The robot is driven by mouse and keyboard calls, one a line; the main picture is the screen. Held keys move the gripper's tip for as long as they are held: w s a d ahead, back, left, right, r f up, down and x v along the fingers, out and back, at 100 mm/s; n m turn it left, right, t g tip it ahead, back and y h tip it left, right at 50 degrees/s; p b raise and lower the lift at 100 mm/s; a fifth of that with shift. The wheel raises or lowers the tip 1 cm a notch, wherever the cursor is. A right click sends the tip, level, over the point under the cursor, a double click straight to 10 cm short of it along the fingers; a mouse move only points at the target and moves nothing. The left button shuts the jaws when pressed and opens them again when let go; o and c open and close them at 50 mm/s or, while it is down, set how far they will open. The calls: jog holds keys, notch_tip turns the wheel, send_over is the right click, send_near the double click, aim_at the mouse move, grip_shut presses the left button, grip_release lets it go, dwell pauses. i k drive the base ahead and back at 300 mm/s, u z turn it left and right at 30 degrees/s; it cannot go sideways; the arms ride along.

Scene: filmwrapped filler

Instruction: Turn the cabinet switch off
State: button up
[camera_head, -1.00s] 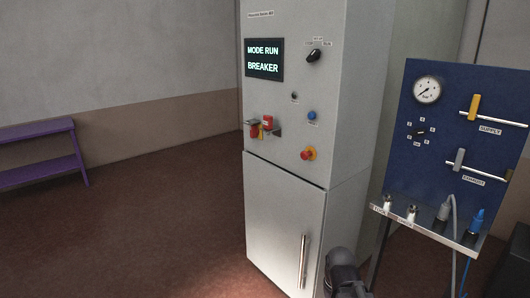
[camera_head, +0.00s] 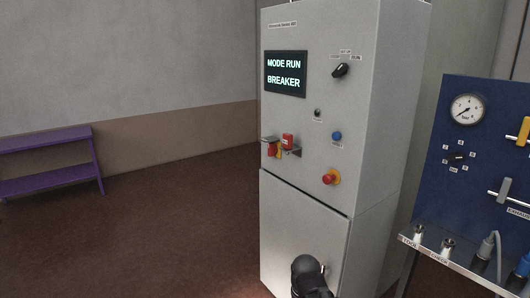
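The grey cabinet (camera_head: 305,225) stands in the middle of the view. Its screen (camera_head: 286,74) reads "MODE RUN BREAKER". A black rotary switch (camera_head: 340,70) sits at the upper right of its front, with small labels above, one reading "RUN". A dark part of my arm shows at the bottom edge, before the lower door. My gripper's fingers are not visible.
A blue panel (camera_head: 480,120) with a gauge (camera_head: 467,109), a small selector and two lever valves stands to the right, with a metal shelf (camera_head: 440,258) holding fittings. A purple bench (camera_head: 45,165) is at the left wall. The floor (camera_head: 150,240) between is clear.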

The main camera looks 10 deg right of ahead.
aim_at(273, 149)
jog(key=z, duration=0.05)
jog(key=k, duration=0.65)
jog(key=u, duration=0.4)
jog(key=i, duration=1.75)
jog(key=z, duration=0.55)
